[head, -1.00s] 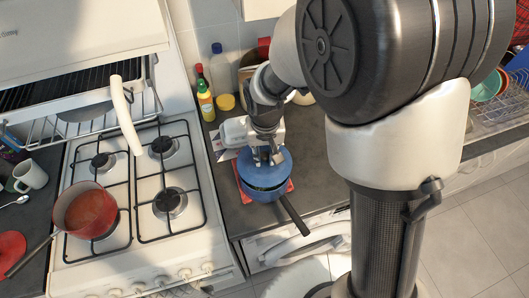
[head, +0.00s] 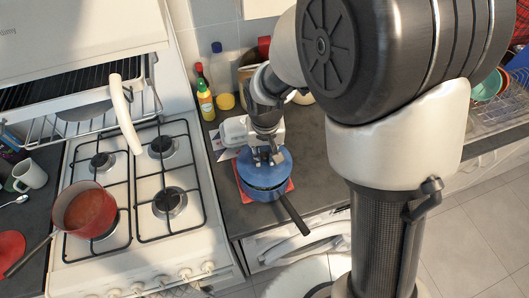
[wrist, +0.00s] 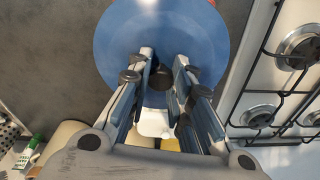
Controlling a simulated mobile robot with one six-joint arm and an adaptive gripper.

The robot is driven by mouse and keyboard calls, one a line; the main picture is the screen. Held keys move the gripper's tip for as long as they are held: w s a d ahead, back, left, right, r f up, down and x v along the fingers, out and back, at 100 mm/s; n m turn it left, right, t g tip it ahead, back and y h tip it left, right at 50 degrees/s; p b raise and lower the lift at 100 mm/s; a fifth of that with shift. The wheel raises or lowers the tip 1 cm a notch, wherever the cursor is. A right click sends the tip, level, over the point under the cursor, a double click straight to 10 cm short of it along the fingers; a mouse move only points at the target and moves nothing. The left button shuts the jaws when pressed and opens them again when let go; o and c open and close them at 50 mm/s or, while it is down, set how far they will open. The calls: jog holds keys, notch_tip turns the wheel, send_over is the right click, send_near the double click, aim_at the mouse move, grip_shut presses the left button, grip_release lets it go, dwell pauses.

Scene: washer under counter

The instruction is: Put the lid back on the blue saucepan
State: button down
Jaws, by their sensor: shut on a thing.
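The blue saucepan (head: 262,194) sits on a red mat (head: 241,183) on the dark counter, its black handle pointing to the lower right. The blue lid (head: 280,168) is over the pan's mouth, covering it and roughly level. I cannot tell whether its rim rests flush all round. My gripper (head: 267,160) comes down from above, shut on the lid's dark knob. In the wrist view the lid (wrist: 115,45) is a wide blue disc, with the knob (wrist: 160,77) between my fingertips (wrist: 160,72). The pan is almost wholly hidden there.
The gas hob (head: 110,250) is to the left, with a red saucepan (head: 85,211) on it. A red lid (head: 11,248) lies at the far left. A yellow-green bottle (head: 206,102) and other containers stand behind the blue pan. Bare counter lies to its right.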

dwell(0.4)
jog(key=c, duration=1.4)
grip_release()
jog(key=shift+o, duration=0.3)
jog(key=o, duration=0.5)
jog(key=shift+c, duration=0.2)
jog(key=shift+r, duration=0.1)
jog(key=shift+r+p, duration=2.6)
jog(key=shift+r, duration=0.85)
jog(key=shift+c, duration=0.5)
